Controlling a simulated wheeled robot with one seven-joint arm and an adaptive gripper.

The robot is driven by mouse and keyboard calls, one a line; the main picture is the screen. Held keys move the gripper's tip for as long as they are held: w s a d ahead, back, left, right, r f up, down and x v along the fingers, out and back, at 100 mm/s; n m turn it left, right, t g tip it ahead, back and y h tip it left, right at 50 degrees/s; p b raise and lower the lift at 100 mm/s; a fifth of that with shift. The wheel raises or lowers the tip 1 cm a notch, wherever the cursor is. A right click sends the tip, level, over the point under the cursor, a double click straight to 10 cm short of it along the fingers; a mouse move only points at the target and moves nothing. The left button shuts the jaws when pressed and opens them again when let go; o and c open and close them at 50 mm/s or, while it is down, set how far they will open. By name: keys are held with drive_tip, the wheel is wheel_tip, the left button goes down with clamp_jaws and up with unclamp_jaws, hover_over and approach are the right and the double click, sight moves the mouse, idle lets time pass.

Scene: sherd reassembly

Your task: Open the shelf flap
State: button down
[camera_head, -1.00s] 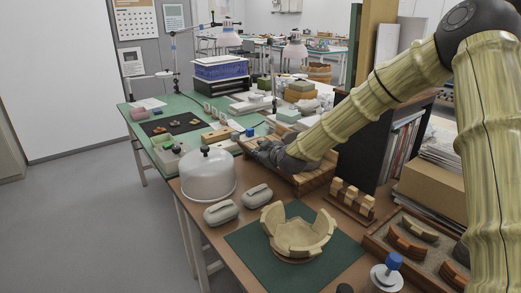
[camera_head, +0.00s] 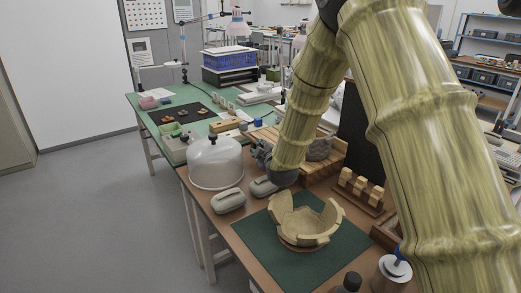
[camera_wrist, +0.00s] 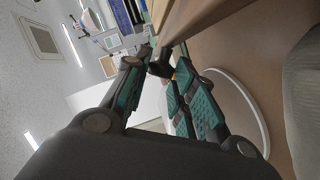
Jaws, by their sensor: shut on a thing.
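In the wrist view my gripper (camera_wrist: 166,62) has its teal-padded fingers closed around a small dark knob-like piece (camera_wrist: 160,68). The knob sits at the end of a pale wooden board (camera_wrist: 200,14), which looks like the shelf flap, though its hinge is out of sight. In the head view my gripper (camera_head: 262,158) is low beside the slatted wooden unit (camera_head: 322,172), between it and the clear dome. My arm hides part of the unit, and how far the flap stands open cannot be told.
The clear dome (camera_head: 215,165) stands close left of my gripper. Two grey weights, one of them (camera_head: 228,201), lie in front. A partly rebuilt bowl (camera_head: 308,222) sits on a green mat (camera_head: 262,250). A rack with wooden blocks (camera_head: 360,192) stands to the right.

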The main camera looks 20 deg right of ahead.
drive_tip(key=shift+s+f+n, duration=0.15)
drive_tip(key=shift+f+n, duration=0.15)
drive_tip(key=shift+f, duration=0.2)
drive_tip(key=shift+a+f+b, duration=0.1)
drive_tip(key=shift+b, duration=0.2)
drive_tip(key=c, duration=1.2)
unclamp_jaws()
drive_tip(key=shift+o, duration=0.2)
drive_tip(key=shift+a, duration=0.1)
drive_tip(key=v, duration=1.2)
drive_tip(key=shift+a+f, duration=0.1)
